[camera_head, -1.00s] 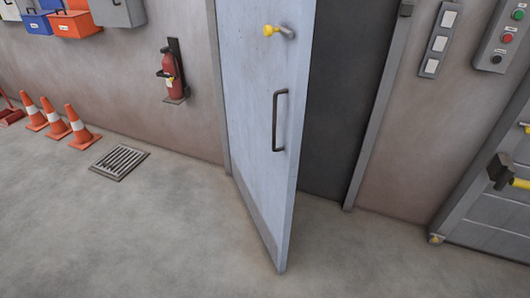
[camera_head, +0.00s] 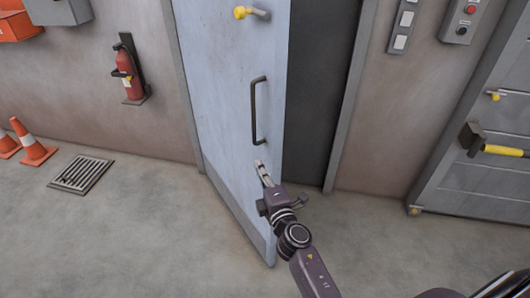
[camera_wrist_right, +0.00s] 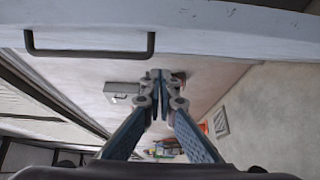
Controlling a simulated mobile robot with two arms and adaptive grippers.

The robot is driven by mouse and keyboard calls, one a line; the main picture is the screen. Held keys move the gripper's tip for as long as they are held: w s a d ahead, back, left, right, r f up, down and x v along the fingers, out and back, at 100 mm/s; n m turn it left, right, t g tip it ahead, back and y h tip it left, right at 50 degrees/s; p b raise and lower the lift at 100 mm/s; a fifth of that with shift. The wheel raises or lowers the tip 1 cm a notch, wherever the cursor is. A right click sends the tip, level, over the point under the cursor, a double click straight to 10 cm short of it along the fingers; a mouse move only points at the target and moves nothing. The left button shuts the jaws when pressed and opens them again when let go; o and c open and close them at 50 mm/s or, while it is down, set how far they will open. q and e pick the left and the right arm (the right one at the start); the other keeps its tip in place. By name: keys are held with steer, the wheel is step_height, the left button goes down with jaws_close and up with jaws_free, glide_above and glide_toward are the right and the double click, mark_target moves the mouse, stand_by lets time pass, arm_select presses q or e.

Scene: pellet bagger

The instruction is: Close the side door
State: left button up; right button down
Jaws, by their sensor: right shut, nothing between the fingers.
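The side door (camera_head: 222,110) is a pale blue-grey panel standing ajar. Its free right edge is swung out from the dark doorway (camera_head: 322,90). It has a dark bar handle (camera_head: 254,110) and a yellow-tipped lever (camera_head: 250,13) above it. My right gripper (camera_head: 260,167) is shut and empty, in front of the door just below the bar handle. I cannot tell whether it touches the panel. In the right wrist view the gripper's fingertips (camera_wrist_right: 160,76) are together, with the door (camera_wrist_right: 200,18) and its bar handle (camera_wrist_right: 90,52) above them. My left gripper is not in view.
A fire extinguisher (camera_head: 130,75) hangs on the wall left of the door. Orange cones (camera_head: 34,145) and a floor grate (camera_head: 81,174) are at the left. A second door with a yellow push bar (camera_head: 502,151) is at the right. The floor before the side door is clear.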

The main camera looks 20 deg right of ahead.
mark_target(267, 153)
steer(key=shift+w+d, duration=1.05)
steer(key=shift+w, duration=0.35)
steer(key=shift+w+d, duration=1.05)
steer(key=shift+w, duration=0.3)
steer(key=shift+d, duration=0.1)
